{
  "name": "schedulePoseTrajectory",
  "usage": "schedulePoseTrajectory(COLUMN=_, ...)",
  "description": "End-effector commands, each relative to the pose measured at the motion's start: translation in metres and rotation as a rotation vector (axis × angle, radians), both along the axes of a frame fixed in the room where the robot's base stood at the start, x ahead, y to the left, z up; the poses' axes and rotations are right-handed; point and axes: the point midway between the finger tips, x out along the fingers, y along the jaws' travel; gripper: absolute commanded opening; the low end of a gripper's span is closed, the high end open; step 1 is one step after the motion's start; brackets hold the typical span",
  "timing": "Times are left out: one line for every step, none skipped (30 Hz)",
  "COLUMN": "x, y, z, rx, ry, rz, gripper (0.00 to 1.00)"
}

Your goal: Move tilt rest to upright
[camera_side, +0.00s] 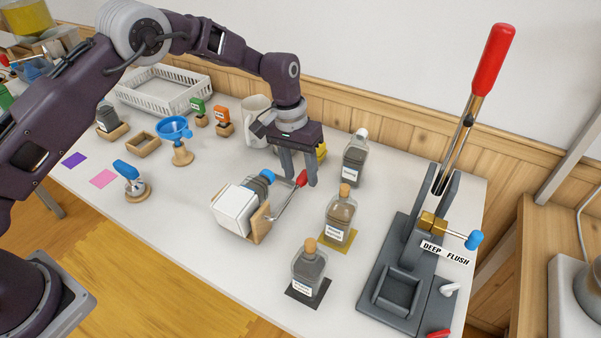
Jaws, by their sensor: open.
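The tilt rest (260,224) stands mid-table, a wooden stand with a metal lever ending in a red handle (302,178). A dark jar with a blue cap (267,176) lies tilted in it, partly hidden behind a white block (235,208) at its front. The lever slants up to the right. My gripper (298,180) points down with its fingers apart, and the red handle shows between the fingertips. I cannot tell whether the fingers touch the handle.
Corked jars stand to the right on a yellow mat (350,245) and a dark mat (292,291). Another jar (355,158) stands behind. A grey press with a tall red-handled lever (492,60) fills the right end.

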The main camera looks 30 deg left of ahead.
Motion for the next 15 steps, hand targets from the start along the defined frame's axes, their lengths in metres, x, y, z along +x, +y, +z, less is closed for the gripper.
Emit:
schedulePoseTrajectory(x=-0.0005, y=-0.0007, z=-0.004, rx=0.0, ry=0.002, rz=0.0, gripper=0.45)
schedulePoseTrajectory(x=-0.0005, y=-0.0009, z=-0.0053, rx=0.0, ry=0.001, rz=0.0, gripper=0.45)
schedulePoseTrajectory(x=-0.0003, y=-0.0011, z=-0.0063, rx=0.0, ry=0.001, rz=0.0, gripper=0.45)
schedulePoseTrajectory(x=-0.0003, y=-0.0011, z=-0.0067, rx=0.0, ry=0.0, rz=0.0, gripper=0.45)
schedulePoseTrajectory(x=-0.0002, y=-0.0012, z=-0.0067, rx=0.0, ry=0.0, rz=0.0, gripper=0.45)
schedulePoseTrajectory(x=-0.0002, y=-0.0011, z=-0.0066, rx=0.0, ry=0.0, rz=0.0, gripper=0.45)
schedulePoseTrajectory(x=-0.0002, y=-0.0011, z=-0.0065, rx=0.0, ry=0.0, rz=0.0, gripper=0.45)
schedulePoseTrajectory(x=-0.0002, y=-0.0011, z=-0.0065, rx=0.0, ry=0.0, rz=0.0, gripper=0.45)
schedulePoseTrajectory(x=-0.0002, y=-0.0011, z=-0.0064, rx=0.0, ry=0.0, rz=0.0, gripper=0.45)
schedulePoseTrajectory(x=-0.0002, y=-0.001, z=-0.0064, rx=0.0, ry=0.0, rz=0.0, gripper=0.39)
schedulePoseTrajectory(x=-0.0002, y=-0.001, z=-0.0064, rx=0.0, ry=0.0, rz=0.0, gripper=0.33)
schedulePoseTrajectory(x=-0.0003, y=-0.001, z=-0.0063, rx=0.0, ry=0.0, rz=0.0, gripper=0.25)
schedulePoseTrajectory(x=-0.0003, y=-0.001, z=-0.0063, rx=0.0, ry=0.0, rz=0.0, gripper=0.19)
schedulePoseTrajectory(x=-0.0002, y=-0.001, z=-0.0063, rx=0.0, ry=0.0, rz=0.0, gripper=0.14)
schedulePoseTrajectory(x=-0.0003, y=-0.001, z=-0.0062, rx=0.0, ry=0.0, rz=0.0, gripper=0.06)
